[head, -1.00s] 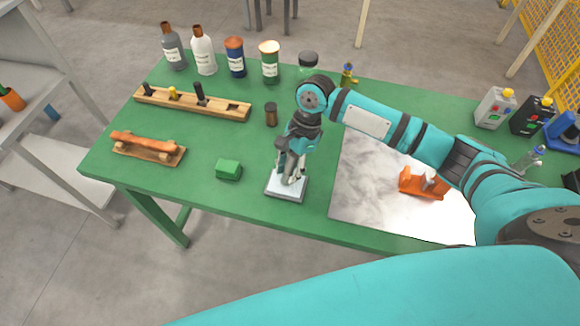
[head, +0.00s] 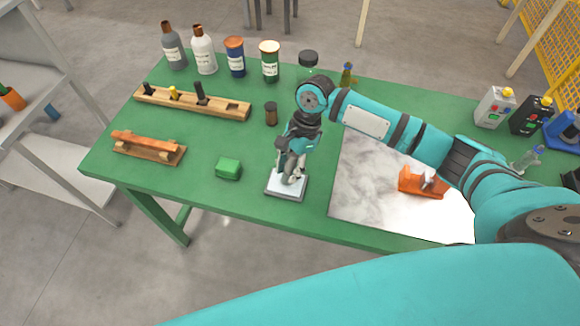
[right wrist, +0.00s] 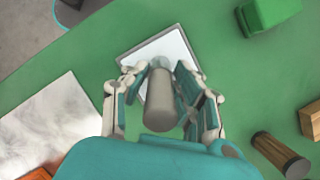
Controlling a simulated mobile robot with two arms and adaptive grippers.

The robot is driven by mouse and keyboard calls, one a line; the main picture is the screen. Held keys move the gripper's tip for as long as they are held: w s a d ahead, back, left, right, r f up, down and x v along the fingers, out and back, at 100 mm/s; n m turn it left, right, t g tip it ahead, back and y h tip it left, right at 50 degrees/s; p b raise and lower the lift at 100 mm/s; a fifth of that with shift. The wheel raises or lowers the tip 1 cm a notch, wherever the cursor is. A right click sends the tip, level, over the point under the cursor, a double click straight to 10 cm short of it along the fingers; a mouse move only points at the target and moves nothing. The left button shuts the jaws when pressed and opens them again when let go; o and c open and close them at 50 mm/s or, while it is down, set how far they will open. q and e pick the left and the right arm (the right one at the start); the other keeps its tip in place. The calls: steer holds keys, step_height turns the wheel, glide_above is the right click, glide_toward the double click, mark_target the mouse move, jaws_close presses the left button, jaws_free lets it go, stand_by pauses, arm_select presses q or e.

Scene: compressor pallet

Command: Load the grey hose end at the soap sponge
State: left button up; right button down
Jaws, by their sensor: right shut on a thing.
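The grey hose end (right wrist: 160,100) is a short grey cylinder, seen in the right wrist view. My right gripper (right wrist: 162,90) is shut on it, one finger on each side. The hose end's far tip is over the pale square pad (right wrist: 181,48), which I take to be the soap sponge. This pad (head: 286,191) lies flat near the table's front edge in the head view, directly under my right gripper (head: 291,178). I cannot tell whether the tip touches the pad. My left gripper is not in view.
A green block (head: 228,168) lies left of the pad. A wooden rack (head: 190,104) holds several plugs, and a brown cylinder (head: 271,114) stands near it. A marble-like sheet (head: 365,190) bears an orange fixture (head: 419,184). Bottles and jars line the back.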

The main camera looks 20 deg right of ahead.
mark_target(290, 162)
steer(key=shift+s+f+p, duration=0.15)
steer(key=shift+f+p, duration=0.05)
steer(key=shift+p, duration=0.45)
stand_by(2.0)
step_height(290, 162, up, 7)
steer(key=p, duration=1)
steer(key=shift+r, duration=0.2)
steer(key=shift+f, duration=0.1)
stand_by(0.3)
stand_by(0.3)
